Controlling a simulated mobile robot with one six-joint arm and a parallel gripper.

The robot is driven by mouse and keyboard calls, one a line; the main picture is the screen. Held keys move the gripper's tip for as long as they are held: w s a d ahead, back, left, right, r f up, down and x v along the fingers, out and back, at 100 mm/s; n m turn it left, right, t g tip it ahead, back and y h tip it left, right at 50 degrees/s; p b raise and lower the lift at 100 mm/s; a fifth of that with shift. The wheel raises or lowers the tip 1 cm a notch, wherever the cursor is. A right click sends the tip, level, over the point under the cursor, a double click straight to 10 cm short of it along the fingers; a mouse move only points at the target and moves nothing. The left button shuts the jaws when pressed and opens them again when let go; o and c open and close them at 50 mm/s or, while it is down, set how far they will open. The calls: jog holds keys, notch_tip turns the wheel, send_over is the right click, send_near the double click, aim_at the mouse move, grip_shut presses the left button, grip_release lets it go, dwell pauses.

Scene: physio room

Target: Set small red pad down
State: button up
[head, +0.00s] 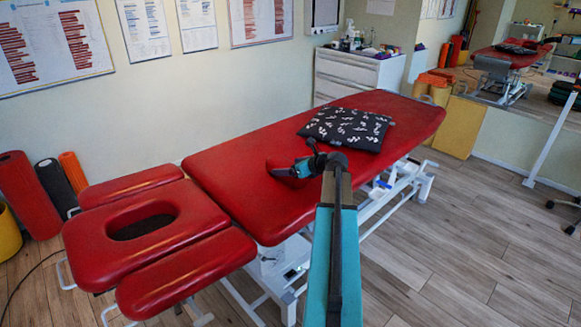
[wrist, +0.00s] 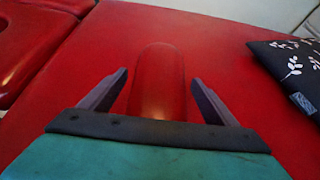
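The small red pad (wrist: 158,80), with a rounded end, lies on the red treatment table (wrist: 222,50). In the wrist view it sits between the two fingers of my gripper (wrist: 158,95). A gap of red shows on each side, so the fingers stand apart and do not touch it. Its near end is hidden by the gripper body. In the head view the pad (head: 275,162) is hard to make out against the same red of the table (head: 225,170), partly behind my gripper (head: 283,172), which is low over the table's middle.
A black cushion with white leaf print (head: 347,129) lies on the table to the right of the gripper. The table's headrest with a face hole (head: 100,245) is at the left. A white cabinet (head: 345,75) stands behind. Bare table lies left of the gripper.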

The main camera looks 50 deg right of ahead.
jog(key=shift+r, duration=0.1)
jog(key=v, duration=1.2)
dwell(0.9)
